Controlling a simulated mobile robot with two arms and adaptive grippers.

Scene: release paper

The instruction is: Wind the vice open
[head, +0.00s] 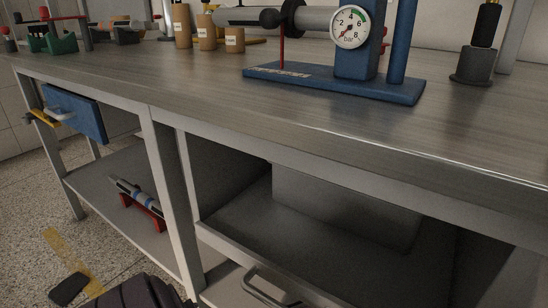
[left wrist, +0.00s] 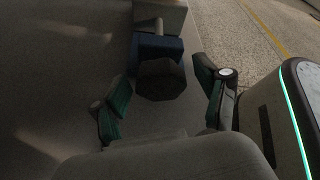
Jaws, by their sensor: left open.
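In the left wrist view my left gripper (left wrist: 165,100) is open, its two green-padded fingers spread apart. Between and just beyond the fingers is a dark faceted block (left wrist: 160,79) with a blue part (left wrist: 158,48) behind it and a pale box-like part (left wrist: 160,17) beyond that. These may belong to the vice, but the view is too dark to be sure. I cannot tell whether the fingers touch the dark block. I cannot make out the vice for certain in the head view.
The long metal bench (head: 150,85) carries a blue press with a gauge (head: 349,27), brown bottles (head: 206,32) and green-based gear (head: 50,43). A red stand (head: 142,208) sits on the lower shelf.

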